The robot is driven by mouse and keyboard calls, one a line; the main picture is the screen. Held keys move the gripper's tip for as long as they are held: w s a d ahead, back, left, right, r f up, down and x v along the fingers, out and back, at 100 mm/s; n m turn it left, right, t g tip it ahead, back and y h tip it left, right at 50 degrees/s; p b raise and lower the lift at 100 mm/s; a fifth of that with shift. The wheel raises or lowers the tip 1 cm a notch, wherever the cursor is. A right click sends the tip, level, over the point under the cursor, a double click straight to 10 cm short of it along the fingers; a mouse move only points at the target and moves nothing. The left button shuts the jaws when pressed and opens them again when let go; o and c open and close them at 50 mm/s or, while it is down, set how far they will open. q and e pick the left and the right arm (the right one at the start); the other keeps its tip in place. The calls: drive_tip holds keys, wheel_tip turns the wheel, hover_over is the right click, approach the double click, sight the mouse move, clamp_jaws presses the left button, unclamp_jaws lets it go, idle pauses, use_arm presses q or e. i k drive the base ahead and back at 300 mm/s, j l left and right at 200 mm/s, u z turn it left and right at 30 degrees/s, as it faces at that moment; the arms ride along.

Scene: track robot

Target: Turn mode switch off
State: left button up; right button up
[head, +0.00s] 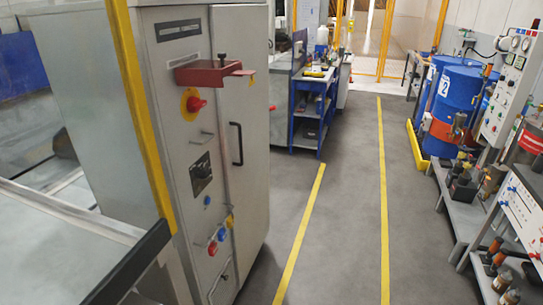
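A tall grey control cabinet (170,130) stands at the left, its narrow switch panel facing me at an angle. A black rotary switch (202,173) sits on a dark plate about halfway down this panel; it looks like the mode switch, but its label and knob position are too small to read. Above it is a red mushroom button (195,104) on a yellow disc. Neither of my grippers is in view.
The grey floor (340,210) with yellow lines is clear. Blue drums (455,100) and shelves (470,205) line the right.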

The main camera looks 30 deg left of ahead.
sight(204, 175)
drive_tip(key=i+l+u, duration=0.2)
drive_tip(key=i, duration=0.35)
drive_tip(key=i+u, duration=0.2)
drive_tip(key=i, duration=0.35)
drive_tip(key=i+l+u, duration=0.25)
drive_tip(key=i, duration=0.25)
